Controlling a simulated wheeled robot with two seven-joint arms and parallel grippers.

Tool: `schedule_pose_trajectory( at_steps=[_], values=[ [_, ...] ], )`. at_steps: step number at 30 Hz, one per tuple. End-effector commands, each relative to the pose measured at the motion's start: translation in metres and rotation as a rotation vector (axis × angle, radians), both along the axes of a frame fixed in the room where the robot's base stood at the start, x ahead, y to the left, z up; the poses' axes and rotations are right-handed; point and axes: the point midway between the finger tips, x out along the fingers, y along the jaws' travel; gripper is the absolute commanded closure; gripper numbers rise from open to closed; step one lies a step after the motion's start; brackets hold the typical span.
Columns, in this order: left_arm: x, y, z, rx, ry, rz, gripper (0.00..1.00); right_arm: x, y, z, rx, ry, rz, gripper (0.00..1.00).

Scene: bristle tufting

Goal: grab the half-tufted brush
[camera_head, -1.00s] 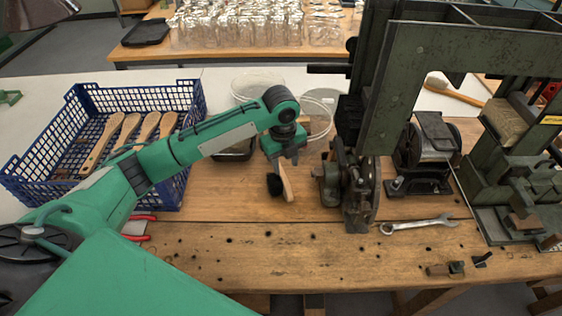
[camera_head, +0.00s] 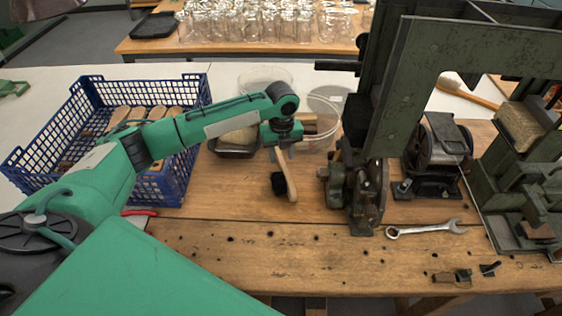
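The half-tufted brush (camera_head: 289,174) has a pale wooden body with a black tuft (camera_head: 279,184) on its left side, near the lower end. It hangs steeply tilted below my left gripper (camera_head: 281,143), just left of the dark cast-iron machine (camera_head: 365,190) and apart from it. The gripper appears shut on the upper end of the brush; the fingers are small and partly hidden by the wrist. My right gripper is out of view.
A blue crate (camera_head: 180,172) with wooden brush bodies stands left, partly behind my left arm. A wrench (camera_head: 425,229) lies right. The front bench is mostly clear.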

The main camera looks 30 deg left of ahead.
Motion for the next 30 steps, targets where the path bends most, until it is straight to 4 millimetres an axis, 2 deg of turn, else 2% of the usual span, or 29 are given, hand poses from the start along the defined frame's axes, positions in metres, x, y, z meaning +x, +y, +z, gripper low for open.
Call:
schedule_pose_trajectory(
  at_steps=[9,13,19,25,30],
  values=[
    [-0.001,-0.004,-0.043,0.001,0.002,0.002,0.60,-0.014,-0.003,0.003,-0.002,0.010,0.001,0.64],
    [0.000,-0.004,-0.050,0.001,-0.001,0.000,0.60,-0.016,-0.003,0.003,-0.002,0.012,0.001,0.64],
    [0.000,-0.004,-0.050,0.001,-0.001,0.000,0.60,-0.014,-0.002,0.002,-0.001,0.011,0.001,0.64],
    [-0.001,-0.004,-0.050,0.001,-0.001,0.000,0.99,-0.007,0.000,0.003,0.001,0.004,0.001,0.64],
    [0.000,-0.004,-0.050,0.001,-0.001,0.000,1.00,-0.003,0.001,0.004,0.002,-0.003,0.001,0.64]
  ],
)
